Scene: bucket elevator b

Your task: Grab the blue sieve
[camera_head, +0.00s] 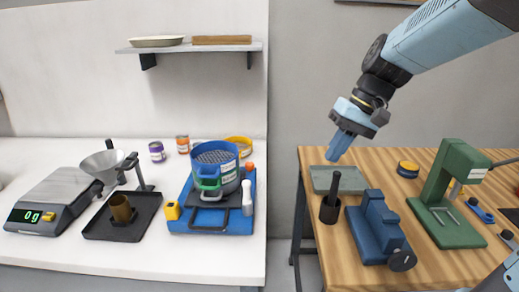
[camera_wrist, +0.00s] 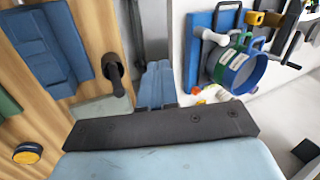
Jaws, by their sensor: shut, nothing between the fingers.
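The blue sieve (camera_head: 214,156) is a round blue pan with a mesh top, sitting on a blue sieve-shaker base (camera_head: 243,217) on the white table. A green clamp or handle shows on its front. In the wrist view the sieve (camera_wrist: 256,72) appears at the upper right, with green and blue bands. My gripper (camera_head: 337,152) hangs above the left part of the wooden table, right of the sieve and well apart from it. Its blue fingers (camera_wrist: 157,84) are together and empty in the wrist view.
A digital scale (camera_head: 48,209), a funnel on a stand (camera_head: 103,166) and a black tray (camera_head: 146,222) stand left of the shaker. The wooden table holds a blue vise (camera_head: 378,228), a black cup (camera_head: 330,210) and a green press (camera_head: 450,195). A gap separates the tables; a shelf (camera_head: 215,47) hangs above.

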